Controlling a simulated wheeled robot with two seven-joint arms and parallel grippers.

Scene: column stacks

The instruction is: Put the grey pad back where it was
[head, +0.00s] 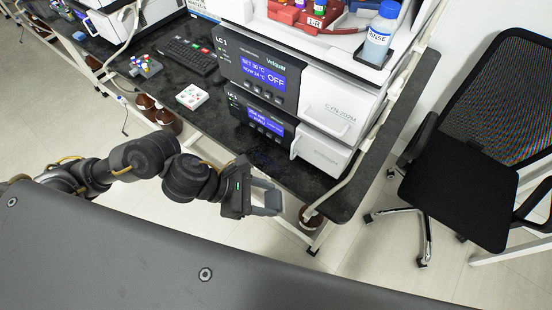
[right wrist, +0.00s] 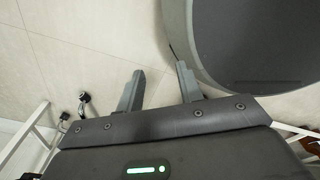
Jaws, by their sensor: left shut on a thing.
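My left gripper (head: 268,197) hangs in front of the dark bench (head: 225,135), near its front right part, with its fingers pointing right. It is shut on a small grey thing, most likely the grey pad (head: 265,198); fingers and pad are alike in colour, so its outline is hard to tell. My right gripper (right wrist: 160,70) shows in the right wrist view only. Its two fingers stand apart with nothing between them, above pale floor.
Two stacked instruments with blue displays, the upper (head: 265,75) and lower (head: 262,125), stand on the bench. Above are a red rack (head: 300,15) and a rinse bottle (head: 379,35). A white block with coloured dots (head: 191,96) and a keyboard (head: 187,55) lie left. A black chair (head: 460,190) stands right.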

